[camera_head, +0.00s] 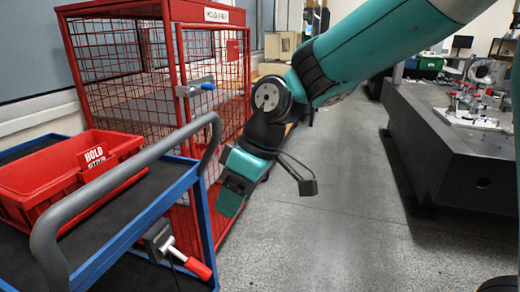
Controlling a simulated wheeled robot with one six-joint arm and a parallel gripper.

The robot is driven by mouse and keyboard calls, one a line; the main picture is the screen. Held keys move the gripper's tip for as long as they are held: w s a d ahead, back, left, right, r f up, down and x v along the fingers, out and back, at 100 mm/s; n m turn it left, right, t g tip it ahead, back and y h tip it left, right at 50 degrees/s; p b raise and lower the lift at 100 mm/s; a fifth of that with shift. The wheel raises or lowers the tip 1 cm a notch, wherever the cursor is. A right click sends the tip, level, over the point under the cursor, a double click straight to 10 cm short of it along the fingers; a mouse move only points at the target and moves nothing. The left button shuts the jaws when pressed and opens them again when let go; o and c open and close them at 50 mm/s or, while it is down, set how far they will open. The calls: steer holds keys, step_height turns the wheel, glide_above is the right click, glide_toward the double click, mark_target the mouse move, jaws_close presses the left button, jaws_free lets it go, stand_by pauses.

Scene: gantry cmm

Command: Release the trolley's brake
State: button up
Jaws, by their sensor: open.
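The trolley has a blue frame (105,254), a dark deck and a grey curved push handle (130,170). A brake lever with a red grip (198,268) and pale shank sticks out to the lower right from a grey plate (157,241) on the trolley's end. My gripper (231,203) hangs from the teal arm, above and to the right of the lever and apart from it. It is open, with nothing seen between its fingers; its finger gap is hard to make out from this side.
A red bin with a HOLD sign (94,157) sits on the trolley. A red mesh cage (165,10) with a blue-tipped latch (207,86) stands behind. A dark granite table (450,150) is at right. The grey floor (340,230) between is clear.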

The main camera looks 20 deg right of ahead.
steer(key=s+d+r+m+p, duration=0.1)
steer(key=s+r+p, duration=0.4)
steer(key=s+r, duration=0.2)
steer(key=shift+d+r+m+p, duration=0.3)
steer(key=shift+d+r+p, duration=0.1)
steer(key=shift+r, duration=0.3)
